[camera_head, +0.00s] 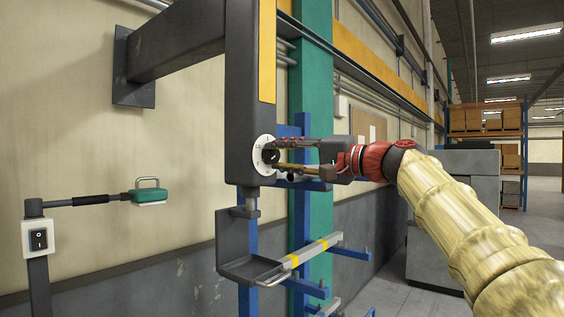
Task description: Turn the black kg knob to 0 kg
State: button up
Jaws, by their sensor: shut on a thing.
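The black kg knob (270,156) sits at the centre of a round white dial (259,154) low on the dark grey press column (240,100). My gripper (274,156) comes from the right, with its two fingers above and below the knob, shut on it. The fingers partly hide the knob and the right side of the dial. The dial marks are too small to read, so I cannot tell which value the knob points to.
A green post (314,90) stands behind my gripper. Grey cabinets (470,165) stand at right.

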jog(key=shift+w+f+n, duration=0.1)
jog(key=shift+f+n, duration=0.05)
jog(key=shift+n, duration=0.15)
jog(key=o, duration=1.1)
jog(key=shift+d, duration=0.1)
jog(key=v, duration=1.2)
